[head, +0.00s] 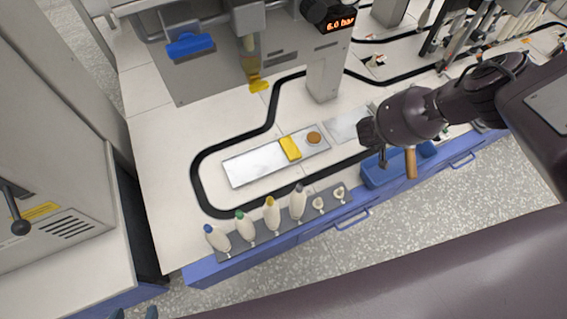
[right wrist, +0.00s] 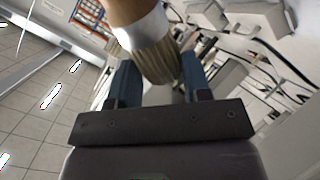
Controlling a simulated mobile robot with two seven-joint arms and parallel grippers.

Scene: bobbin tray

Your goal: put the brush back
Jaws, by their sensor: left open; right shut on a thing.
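The brush shows its wooden handle (head: 410,164) in the head view, beside my right wrist and over the blue bin (head: 372,178) at the bench's front edge. My right gripper's dark body hides the bristle end in the head view. My left gripper (head: 135,313) shows only its fingertips at the bottom edge, apart and empty, far from the brush.
A metal tray (head: 240,178) holds a yellow block (head: 290,148) and a round brown-topped piece (head: 314,138). A grey rack (head: 285,229) with several bobbins stands along the front edge. A machine (head: 225,65) stands behind. A black track (head: 197,180) loops over the white bench.

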